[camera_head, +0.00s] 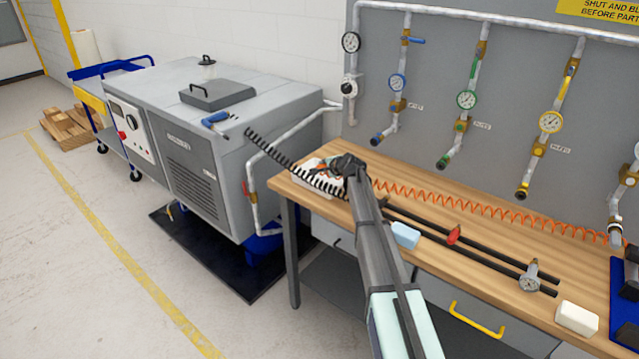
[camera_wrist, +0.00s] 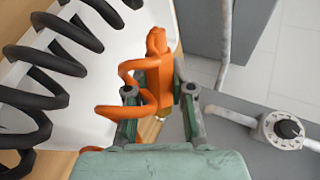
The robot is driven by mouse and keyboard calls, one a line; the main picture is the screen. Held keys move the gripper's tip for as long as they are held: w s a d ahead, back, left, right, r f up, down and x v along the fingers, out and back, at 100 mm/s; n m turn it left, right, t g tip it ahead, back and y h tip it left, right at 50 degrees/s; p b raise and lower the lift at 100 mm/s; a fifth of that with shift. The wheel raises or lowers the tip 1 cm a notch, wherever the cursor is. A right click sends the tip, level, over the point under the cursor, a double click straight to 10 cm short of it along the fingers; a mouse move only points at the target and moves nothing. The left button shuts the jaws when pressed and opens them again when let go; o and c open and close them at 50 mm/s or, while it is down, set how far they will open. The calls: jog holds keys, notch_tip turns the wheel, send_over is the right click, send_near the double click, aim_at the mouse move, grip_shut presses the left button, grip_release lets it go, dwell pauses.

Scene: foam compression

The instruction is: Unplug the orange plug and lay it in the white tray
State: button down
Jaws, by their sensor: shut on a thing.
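My gripper (camera_head: 347,166) is at the far left end of the workbench. In the wrist view my gripper (camera_wrist: 160,92) is shut on the orange plug (camera_wrist: 156,75), with a finger on each side of it. An orange coiled cord loops beside the plug, in front of the left finger. The white tray (camera_wrist: 112,68) lies behind and below the plug; I cannot tell whether they touch. In the head view the white tray (camera_head: 304,177) is partly hidden by my gripper and a black coil.
A black coiled hose (camera_wrist: 50,65) crosses the tray's left side. An orange coiled hose (camera_head: 480,208) runs along the bench back. Dark rods (camera_head: 470,253), a blue block (camera_head: 405,235), a red clip (camera_head: 454,235) and a white block (camera_head: 576,318) lie to the right.

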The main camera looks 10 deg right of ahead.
aim_at(325, 183)
jog(key=shift+f+b, duration=0.6)
jog(key=shift+f, duration=1.1)
jog(key=c, duration=0.9)
grip_release()
jog(key=v, duration=1.2)
jog(key=shift+a+r, duration=0.1)
